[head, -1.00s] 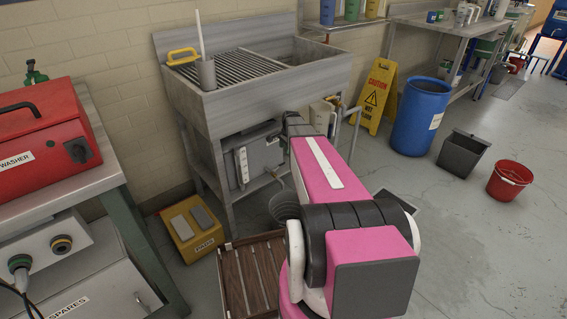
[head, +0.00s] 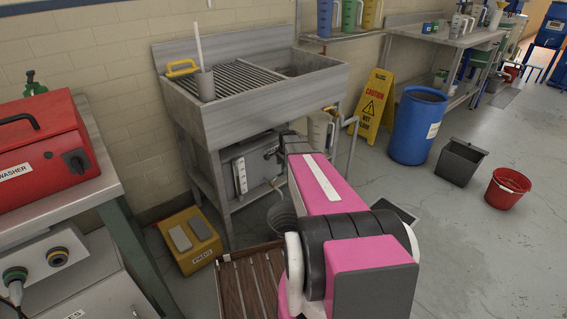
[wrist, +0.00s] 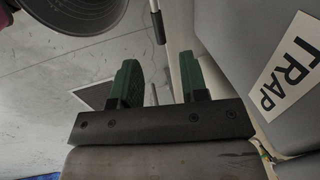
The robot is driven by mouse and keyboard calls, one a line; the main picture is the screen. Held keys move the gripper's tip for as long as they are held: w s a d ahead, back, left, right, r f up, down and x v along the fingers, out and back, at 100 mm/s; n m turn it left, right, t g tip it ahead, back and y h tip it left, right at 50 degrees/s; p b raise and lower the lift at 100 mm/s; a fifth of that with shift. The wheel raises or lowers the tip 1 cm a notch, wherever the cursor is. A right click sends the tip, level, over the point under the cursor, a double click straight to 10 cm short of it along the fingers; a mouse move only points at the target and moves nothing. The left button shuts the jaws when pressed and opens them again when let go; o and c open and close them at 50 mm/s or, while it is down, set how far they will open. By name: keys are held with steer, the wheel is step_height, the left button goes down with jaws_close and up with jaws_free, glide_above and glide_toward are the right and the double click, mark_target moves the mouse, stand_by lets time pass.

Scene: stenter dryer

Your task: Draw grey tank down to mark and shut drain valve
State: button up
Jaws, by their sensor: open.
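The grey tank (head: 262,160) sits on the shelf under the steel sink, with a white level strip (head: 240,177) on its front. The mark and the liquid level are too small to read. A small fitting, perhaps the drain valve (head: 277,182), shows low on its right side; its setting cannot be told. A dark grey bucket (head: 282,218) stands on the floor below. My gripper (head: 272,153) is in front of the tank's upper right. In the wrist view its green fingers (wrist: 160,88) are apart and empty, left of a grey surface labelled TRAP (wrist: 290,65).
The steel sink (head: 245,110) overhangs the tank, with a leg at left. A wooden slatted pallet (head: 245,285) and a yellow box (head: 190,240) lie on the floor in front. A blue drum (head: 415,130), grey bin (head: 460,160) and red bucket (head: 507,188) stand right, with clear floor before them.

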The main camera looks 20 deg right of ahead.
mark_target(282, 174)
steer(key=shift+w+a+f, duration=0.1)
steer(key=shift+w+f, duration=0.05)
steer(key=shift+f, duration=0.8)
steer(key=shift+w+a+f, duration=0.1)
steer(key=shift+w+f, duration=0.1)
steer(key=shift+f, duration=0.8)
steer(key=shift+w+f, duration=0.15)
steer(key=shift+f, duration=0.8)
jaws_close()
